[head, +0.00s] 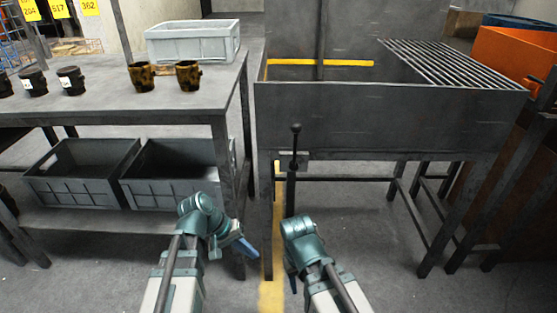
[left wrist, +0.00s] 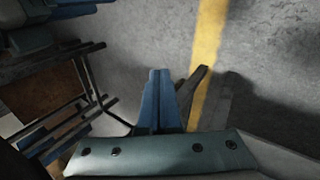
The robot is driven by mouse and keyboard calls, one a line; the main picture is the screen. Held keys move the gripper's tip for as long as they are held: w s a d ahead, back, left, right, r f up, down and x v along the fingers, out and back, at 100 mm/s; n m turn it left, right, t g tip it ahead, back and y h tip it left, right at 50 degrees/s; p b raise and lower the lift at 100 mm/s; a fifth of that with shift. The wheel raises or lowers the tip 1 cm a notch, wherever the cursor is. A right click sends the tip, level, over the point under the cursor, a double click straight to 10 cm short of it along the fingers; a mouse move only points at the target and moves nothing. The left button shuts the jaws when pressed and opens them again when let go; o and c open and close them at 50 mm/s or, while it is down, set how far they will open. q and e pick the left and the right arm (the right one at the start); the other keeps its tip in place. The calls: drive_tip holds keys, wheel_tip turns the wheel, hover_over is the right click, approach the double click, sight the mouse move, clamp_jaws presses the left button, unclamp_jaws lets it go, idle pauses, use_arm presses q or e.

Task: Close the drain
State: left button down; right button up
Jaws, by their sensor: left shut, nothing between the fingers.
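A dark metal tank (head: 370,120) on legs stands at the right, with a grate (head: 450,62) over its right part. A black, round-knobbed lever (head: 295,146) stands upright at a small bracket on the tank's front left; I take it for the drain handle. The drain opening itself is hidden. My left gripper (head: 249,249) is shut and empty, below and left of the lever and apart from it. Its blue fingers lie together in the left wrist view (left wrist: 160,98). My right gripper (head: 291,275) is below the lever, with its fingers mostly hidden by its wrist.
A grey table (head: 120,108) at the left holds a pale crate (head: 193,42) and several dark cups. Two grey crates (head: 80,172) sit on its lower shelf. An orange bin (head: 512,55) stands at the right. A yellow floor line (head: 272,294) runs between table and tank.

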sight(295, 149)
use_arm(q)
drive_tip(key=w+d+r+n+t+h, duration=0.1)
drive_tip(key=w+d+r+h, duration=0.2)
drive_tip(key=r+h, duration=0.2)
drive_tip(key=w+a+r+t+h, duration=0.1)
drive_tip(key=r+h, duration=0.4)
drive_tip(key=r, duration=0.5)
drive_tip(key=w+a+r+t+h, duration=0.1)
drive_tip(key=w+a+r+h, duration=0.2)
drive_tip(key=a+r+h, duration=0.3)
wheel_tip(295, 149, up, 5)
drive_tip(key=shift+a+r+n+b, duration=0.2)
drive_tip(key=shift+a+n+b, duration=0.1)
drive_tip(key=shift+b, duration=0.15)
use_arm(e)
drive_tip(key=shift+f, duration=0.95)
use_arm(q)
drive_tip(key=shift+p+x, duration=3.05)
drive_tip(key=shift+x, duration=4)
use_arm(e)
wheel_tip(295, 149, up, 6)
use_arm(q)
drive_tip(key=shift+a+r, duration=0.1)
drive_tip(key=shift+r, duration=0.15)
use_arm(e)
drive_tip(key=shift+r, duration=0.15)
